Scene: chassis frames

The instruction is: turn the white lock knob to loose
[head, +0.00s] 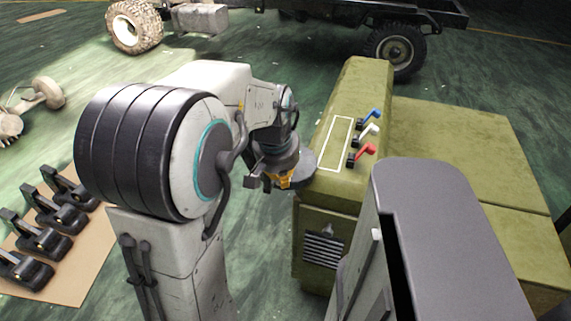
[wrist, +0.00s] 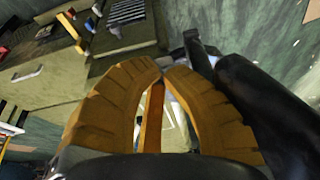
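The white lock knob (head: 369,131) stands on the sloped top of an olive-green cabinet (head: 356,95) in the head view. It is the middle one of three knobs, with a blue one (head: 373,115) behind it and a red one (head: 366,150) in front. My gripper (head: 287,183) is left of the cabinet's top, apart from the knobs. In the wrist view its orange fingers (wrist: 163,70) are closed with their tips together and nothing held between them. I cannot surely make out the white knob in the wrist view.
A white outlined rectangle (head: 335,145) is marked on the cabinet top, left of the knobs. A grey slab-like body (head: 450,235) stands in front on the right. Black brackets (head: 60,215) lie on a tan board at left. A vehicle chassis (head: 300,20) is behind.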

